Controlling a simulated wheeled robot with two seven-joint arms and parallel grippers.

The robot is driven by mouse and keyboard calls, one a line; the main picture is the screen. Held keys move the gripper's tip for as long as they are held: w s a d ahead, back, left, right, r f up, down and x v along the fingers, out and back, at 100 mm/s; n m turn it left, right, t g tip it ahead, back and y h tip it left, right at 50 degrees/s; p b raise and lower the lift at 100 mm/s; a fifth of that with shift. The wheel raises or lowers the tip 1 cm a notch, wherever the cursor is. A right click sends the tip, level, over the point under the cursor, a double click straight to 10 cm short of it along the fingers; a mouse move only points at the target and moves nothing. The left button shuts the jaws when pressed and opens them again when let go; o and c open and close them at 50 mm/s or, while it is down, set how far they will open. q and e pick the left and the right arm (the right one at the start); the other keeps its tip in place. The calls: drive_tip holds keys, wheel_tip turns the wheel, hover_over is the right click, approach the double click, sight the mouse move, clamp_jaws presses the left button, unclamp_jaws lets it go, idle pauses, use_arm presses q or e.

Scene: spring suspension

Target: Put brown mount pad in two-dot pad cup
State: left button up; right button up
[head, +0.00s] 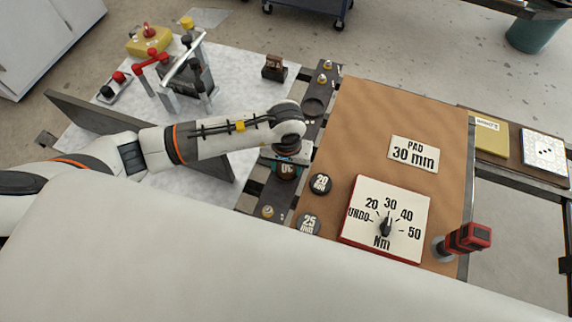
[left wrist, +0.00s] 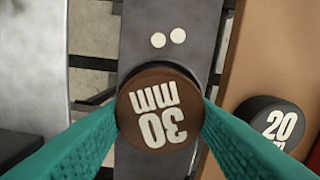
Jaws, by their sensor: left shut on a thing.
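The brown mount pad (left wrist: 158,110), marked 30 mm, is pinched between the two teal fingers of my left gripper (left wrist: 160,118). In the head view the pad (head: 287,171) shows just below the gripper (head: 287,158), over the dark rail. Two white dots (left wrist: 168,38) mark the dark rail (left wrist: 165,70) just beyond the pad. The pad covers the rail there, so the two-dot cup is hidden; I cannot tell whether the pad is above it or inside it. My right gripper is not in view.
Black pads marked 20 (head: 320,184) and 25 (head: 308,224) lie on the right beside the rail. An open round cup (head: 313,106) is farther along the rail. A torque dial panel (head: 387,222) and a "PAD 30 mm" card (head: 414,154) lie on the brown board (head: 365,120).

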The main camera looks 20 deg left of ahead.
sight(289, 168)
use_arm(q)
drive_tip(key=shift+s+f, duration=0.45)
drive_tip(key=shift+f, duration=0.35)
drive_tip(key=o, duration=1.2)
drive_tip(key=shift+w+d, duration=0.1)
drive_tip(key=shift+d, duration=0.05)
drive_tip(key=shift+c, duration=0.2)
drive_tip(key=shift+w+r, duration=0.1)
drive_tip(key=shift+r, duration=0.2)
wheel_tip(289, 168, up, 13)
drive_tip(key=shift+d, duration=0.2)
